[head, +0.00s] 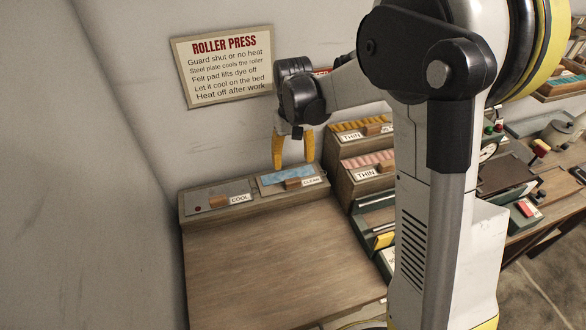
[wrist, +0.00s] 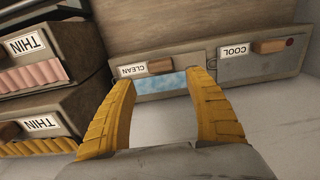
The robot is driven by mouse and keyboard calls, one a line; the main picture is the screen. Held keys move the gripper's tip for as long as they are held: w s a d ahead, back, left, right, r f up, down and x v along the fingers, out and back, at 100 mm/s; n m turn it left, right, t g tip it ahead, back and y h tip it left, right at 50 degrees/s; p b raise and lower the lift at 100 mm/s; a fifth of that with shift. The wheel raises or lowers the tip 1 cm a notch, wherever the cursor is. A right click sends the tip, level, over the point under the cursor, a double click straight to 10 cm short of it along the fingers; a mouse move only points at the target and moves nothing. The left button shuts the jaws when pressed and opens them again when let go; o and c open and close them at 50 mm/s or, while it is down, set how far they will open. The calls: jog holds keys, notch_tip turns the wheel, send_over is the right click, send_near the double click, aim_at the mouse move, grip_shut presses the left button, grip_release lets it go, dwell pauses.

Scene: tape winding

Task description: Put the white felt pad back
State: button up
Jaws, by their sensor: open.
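My gripper (head: 294,163) is open and empty, its two yellow fingers pointing down above the slot labelled CLEAN (head: 312,182). A mottled blue surface (head: 287,174) lies in that slot, behind a small wooden block (head: 293,184). I cannot tell whether this blue surface is the felt pad or the slot's lining. In the wrist view the blue surface (wrist: 160,83) shows between the fingers (wrist: 161,76), with a gap to each. I see no plainly white pad in either view.
Left of CLEAN is the COOL slot (head: 205,196) with a grey surface. Bins labelled THIN (head: 351,135) stand to the right. The wooden bench top (head: 265,255) in front is bare. A ROLLER PRESS sign (head: 224,68) hangs on the wall.

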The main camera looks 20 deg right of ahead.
jog(key=s+r+t, duration=0.3)
jog(key=s+r, duration=0.5)
jog(key=r, duration=0.3)
jog(key=s+r+t, duration=0.1)
jog(key=s+t, duration=0.3)
jog(key=s, duration=0.9)
jog(key=shift+r+p, duration=0.3)
jog(key=shift+r, duration=0.05)
jog(key=shift+f+b, duration=0.5)
jog(key=shift+f, duration=0.05)
